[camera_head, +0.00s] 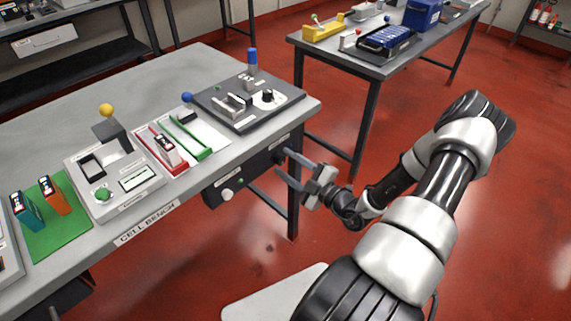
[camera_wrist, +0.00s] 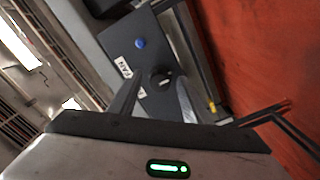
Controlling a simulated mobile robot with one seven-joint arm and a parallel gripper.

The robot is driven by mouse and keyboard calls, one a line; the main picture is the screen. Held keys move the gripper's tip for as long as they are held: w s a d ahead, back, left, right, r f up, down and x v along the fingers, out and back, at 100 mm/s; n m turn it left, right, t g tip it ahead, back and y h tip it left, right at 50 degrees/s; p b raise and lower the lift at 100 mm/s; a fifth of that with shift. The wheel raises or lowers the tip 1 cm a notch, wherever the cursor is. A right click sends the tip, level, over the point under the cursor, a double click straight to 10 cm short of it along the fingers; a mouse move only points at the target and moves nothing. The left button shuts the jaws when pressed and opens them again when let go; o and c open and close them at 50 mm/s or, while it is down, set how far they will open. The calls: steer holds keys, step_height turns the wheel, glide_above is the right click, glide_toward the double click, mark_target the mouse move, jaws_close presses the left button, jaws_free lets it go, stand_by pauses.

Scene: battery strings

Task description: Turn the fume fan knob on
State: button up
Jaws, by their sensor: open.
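A black round knob (camera_wrist: 160,79) sits on a dark grey panel (camera_wrist: 150,62) in the wrist view. A white label (camera_wrist: 123,67), too small to read surely, and a blue round button or lamp (camera_wrist: 140,43) are beside it. I take this knob as the fume fan knob; its pointer setting is too small to tell. My gripper (camera_wrist: 158,92) is open and empty, its fingers to either side of the knob in the picture; I cannot tell if they touch it. In the head view my gripper (camera_head: 284,163) is at the bench's front right corner, in front of the under-bench panel.
The cell bench (camera_head: 150,215) holds a grey console (camera_head: 118,180), red and green trays and a dark plate (camera_head: 248,112) with a blue-topped post. A second table (camera_head: 375,62) stands behind. Red floor is clear at right.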

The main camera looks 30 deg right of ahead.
steer(key=shift+w+a, duration=0.15)
steer(key=shift+w, duration=0.25)
steer(key=c, duration=1)
steer(key=shift+c, duration=0.2)
